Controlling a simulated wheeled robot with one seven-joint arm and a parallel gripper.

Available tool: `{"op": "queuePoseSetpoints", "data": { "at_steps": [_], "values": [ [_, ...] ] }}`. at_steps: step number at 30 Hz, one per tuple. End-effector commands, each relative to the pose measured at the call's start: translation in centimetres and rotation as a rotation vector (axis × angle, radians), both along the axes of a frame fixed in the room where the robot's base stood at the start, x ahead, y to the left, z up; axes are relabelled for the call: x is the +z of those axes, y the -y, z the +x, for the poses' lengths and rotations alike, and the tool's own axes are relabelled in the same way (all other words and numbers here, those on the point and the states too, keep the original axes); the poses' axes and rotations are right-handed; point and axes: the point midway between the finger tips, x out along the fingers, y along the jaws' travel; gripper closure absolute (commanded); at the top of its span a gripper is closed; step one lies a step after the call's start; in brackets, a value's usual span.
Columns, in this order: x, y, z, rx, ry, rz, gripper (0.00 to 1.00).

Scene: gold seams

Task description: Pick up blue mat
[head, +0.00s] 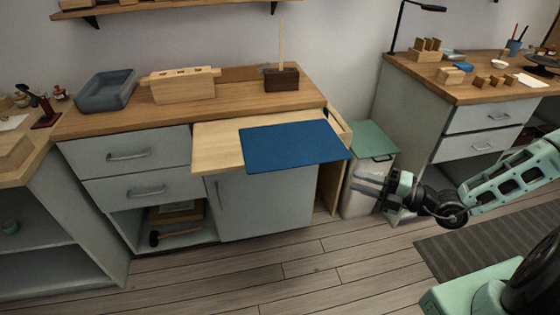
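The blue mat (290,146) is a flat dark blue rectangle. It lies on a pale wooden pull-out board (215,143) at the front of the middle workbench. Its right part reaches past the board's visible edge. My gripper (362,184) is to the right of the mat and lower in the picture, apart from it, with its fingers pointing left. I cannot tell whether the fingers are open or shut. Nothing shows held in them.
On the bench behind are a grey tray (106,92), a wooden block (183,86) and a dark holder with an upright stick (281,78). A bin with a green lid (373,139) stands behind my gripper. Open wooden floor (290,270) lies in front.

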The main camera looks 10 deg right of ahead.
Motion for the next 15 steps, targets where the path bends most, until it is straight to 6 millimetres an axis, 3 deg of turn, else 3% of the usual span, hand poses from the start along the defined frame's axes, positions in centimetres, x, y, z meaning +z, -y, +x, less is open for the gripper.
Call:
{"op": "queuePoseSetpoints", "data": {
  "at_steps": [5, 15],
  "values": [
    [-0.4, -0.3, 1.1, -0.036, -0.025, 0.036, 0.71],
    [-0.3, -5.7, 5.6, -0.031, -0.022, 0.032, 0.71]
  ]
}}
